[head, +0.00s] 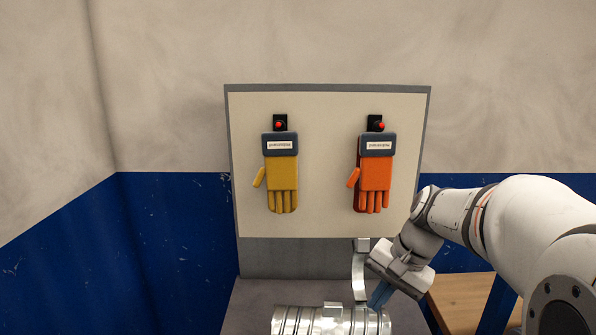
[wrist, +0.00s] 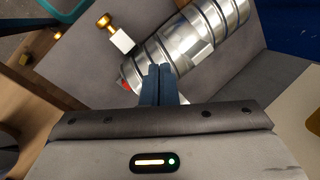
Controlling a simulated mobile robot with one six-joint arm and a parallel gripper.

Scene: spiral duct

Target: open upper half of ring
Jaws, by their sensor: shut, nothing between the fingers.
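The silver ribbed duct (head: 300,321) lies at the bottom of the head view and at the top of the wrist view (wrist: 215,30). A curved metal band, which looks like the upper half of the ring (head: 358,280), stands upright near the duct's right end, with a small block at its top. My gripper (head: 376,304) points down just right of this band, close to the duct's end. Its blue fingers are together and empty, also in the wrist view (wrist: 158,72). I cannot tell whether they touch the band or duct. The ring's lower part is not clearly visible.
A pale board (head: 325,170) behind holds a yellow glove (head: 282,180) and an orange glove (head: 374,180). A wooden surface (head: 460,300) lies at right. In the wrist view, a white block (wrist: 122,40) with a brass knob (wrist: 107,22) sits left of the duct.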

